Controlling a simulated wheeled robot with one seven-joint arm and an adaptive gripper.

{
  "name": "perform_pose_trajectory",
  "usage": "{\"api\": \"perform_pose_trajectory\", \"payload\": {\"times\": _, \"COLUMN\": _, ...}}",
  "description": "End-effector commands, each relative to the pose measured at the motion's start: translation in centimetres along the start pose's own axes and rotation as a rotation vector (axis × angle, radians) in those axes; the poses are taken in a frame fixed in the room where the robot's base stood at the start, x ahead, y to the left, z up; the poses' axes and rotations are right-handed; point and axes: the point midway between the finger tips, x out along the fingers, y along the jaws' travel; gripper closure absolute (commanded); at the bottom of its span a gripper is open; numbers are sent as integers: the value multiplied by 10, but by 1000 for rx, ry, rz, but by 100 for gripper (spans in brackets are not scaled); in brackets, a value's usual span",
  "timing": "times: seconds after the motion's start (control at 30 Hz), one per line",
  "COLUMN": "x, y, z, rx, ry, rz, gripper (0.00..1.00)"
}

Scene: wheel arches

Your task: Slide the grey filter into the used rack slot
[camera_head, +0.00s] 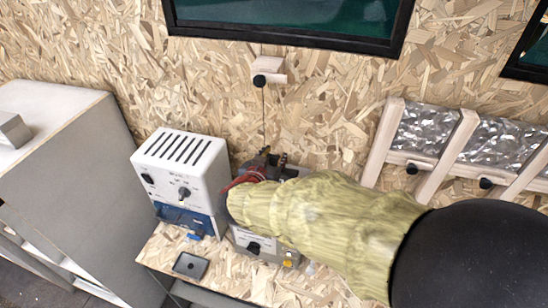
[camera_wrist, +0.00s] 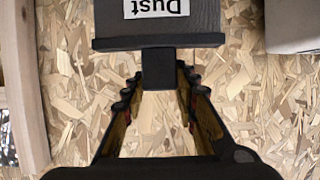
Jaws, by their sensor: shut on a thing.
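The grey filter (camera_wrist: 205,18) shows at the top of the wrist view. It has a white label reading "Dust", upside down in that view, and a dark handle block below a wide flange. My gripper (camera_wrist: 158,85) is shut on the handle block, with one finger on each side. The filter is held in front of the chipboard, and its far end is out of frame. In the head view my arm covers most of the held filter and my gripper. No slot marked as used can be made out in either view.
A white and blue device (camera_head: 182,165) with a vented top stands on a chipboard bench (camera_head: 163,250). A small dark tray (camera_head: 190,265) lies in front of it. A grey box (camera_head: 265,245) with a black knob is partly hidden under my arm. A grey cabinet (camera_head: 70,170) stands left.

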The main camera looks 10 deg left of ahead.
Motion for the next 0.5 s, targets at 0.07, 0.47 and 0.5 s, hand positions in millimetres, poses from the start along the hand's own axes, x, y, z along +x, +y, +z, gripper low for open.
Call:
{"api": "perform_pose_trajectory", "payload": {"times": 0.07, "x": 0, "y": 0, "z": 0, "rx": 0, "ry": 0, "rz": 0, "gripper": 100}}
{"api": "perform_pose_trajectory", "payload": {"times": 0.47, "x": -57, "y": -1, "z": 20, "rx": -3, "ry": -1, "rz": -4, "gripper": 100}}
{"api": "perform_pose_trajectory", "payload": {"times": 0.5, "x": -64, "y": -1, "z": 22, "rx": -2, "ry": -1, "rz": -3, "gripper": 100}}
